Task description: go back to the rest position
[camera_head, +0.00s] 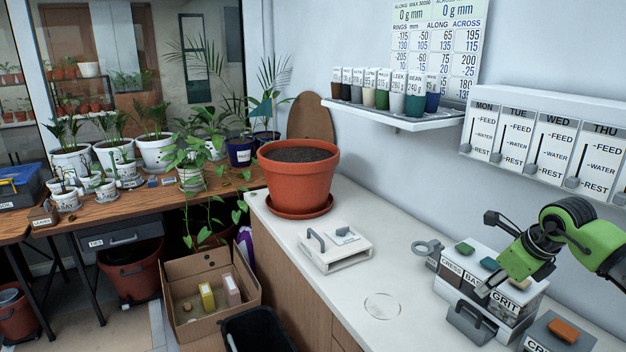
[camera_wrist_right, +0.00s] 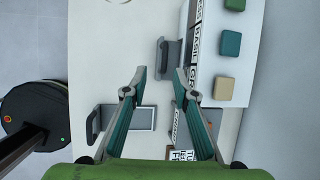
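My right gripper (camera_head: 488,287) reaches down from the right in the head view, in front of the seed box (camera_head: 519,291) labelled CRESS, BASIL and GRIT. In the right wrist view my right gripper (camera_wrist_right: 160,74) shows two fingers spread apart with nothing between them. The seed box (camera_wrist_right: 206,62) lies beside and beyond the right fingertip there. A grey handle (camera_wrist_right: 166,58) on the box's front appears just beyond the fingertips. My left gripper is not in view in either camera.
The white counter (camera_head: 350,230) carries a large terracotta pot (camera_head: 297,178), a white tray with a handle (camera_head: 335,250) and a grey box with an orange knob (camera_head: 556,336). A shelf of small cups (camera_head: 396,117) hangs above. The counter's middle is mostly clear.

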